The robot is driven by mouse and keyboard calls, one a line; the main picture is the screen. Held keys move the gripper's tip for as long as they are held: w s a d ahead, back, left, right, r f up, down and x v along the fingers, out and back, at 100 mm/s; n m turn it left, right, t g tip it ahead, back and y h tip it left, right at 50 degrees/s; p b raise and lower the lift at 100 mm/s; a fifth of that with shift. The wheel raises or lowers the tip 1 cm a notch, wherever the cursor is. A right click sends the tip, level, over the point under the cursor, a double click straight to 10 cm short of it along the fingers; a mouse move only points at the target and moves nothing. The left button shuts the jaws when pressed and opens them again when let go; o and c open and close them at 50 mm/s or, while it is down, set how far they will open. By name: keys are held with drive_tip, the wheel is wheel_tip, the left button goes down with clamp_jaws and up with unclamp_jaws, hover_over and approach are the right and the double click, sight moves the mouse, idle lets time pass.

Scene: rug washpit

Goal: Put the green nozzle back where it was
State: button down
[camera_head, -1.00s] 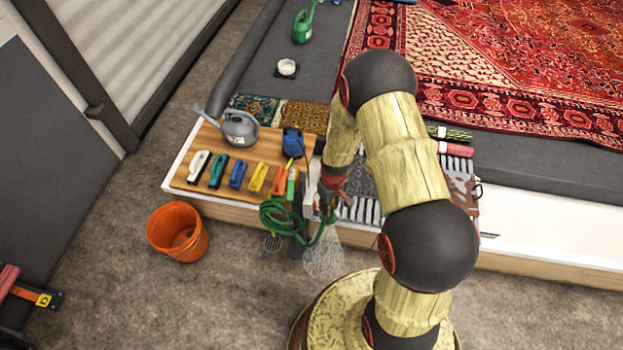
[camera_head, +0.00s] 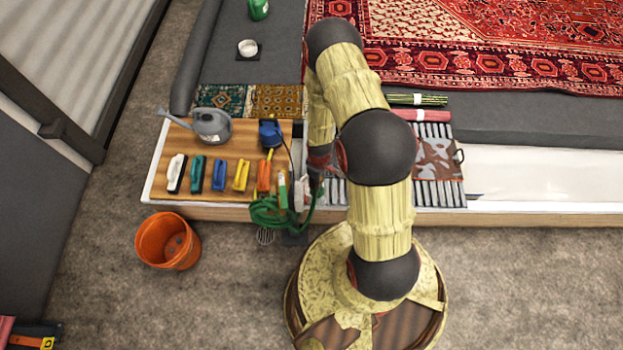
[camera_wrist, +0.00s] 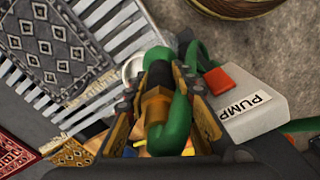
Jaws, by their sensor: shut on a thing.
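The green nozzle (camera_wrist: 178,125) with a brass collar is between the fingers of my gripper (camera_wrist: 163,90) in the wrist view, which is shut on it. In the head view my gripper (camera_head: 314,178) is at the right end of the wooden board, mostly hidden by my arm; the nozzle cannot be made out there. The green hose (camera_head: 272,213) hangs in loops at the board's front edge. A grey box marked PUMP (camera_wrist: 250,107) with a red switch (camera_wrist: 219,81) is close beside the nozzle. A pale round cup or ring (camera_wrist: 132,69) shows partly behind the fingers.
The wooden board (camera_head: 215,146) carries a grey watering can (camera_head: 211,126) and a row of coloured brushes (camera_head: 219,174). A slatted grate (camera_head: 433,190) with rug samples lies right. An orange bucket (camera_head: 168,242) stands on the floor at front left.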

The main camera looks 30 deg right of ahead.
drive_tip(key=w+f+b, duration=0.1)
drive_tip(key=w+f, duration=0.1)
drive_tip(key=f, duration=0.1)
drive_tip(key=w+f+b, duration=0.2)
drive_tip(key=f, duration=0.1)
drive_tip(key=w+d+f+b, duration=0.1)
drive_tip(key=w+f, duration=0.1)
drive_tip(key=f, duration=0.2)
drive_tip(key=shift+w+d+b, duration=0.1)
drive_tip(key=shift+w+b, duration=0.15)
drive_tip(key=shift+b, duration=0.1)
drive_tip(key=shift+r, duration=0.15)
drive_tip(key=c, duration=2)
unclamp_jaws()
drive_tip(key=shift+f, duration=0.2)
drive_tip(key=o, duration=0.5)
drive_tip(key=shift+r, duration=0.2)
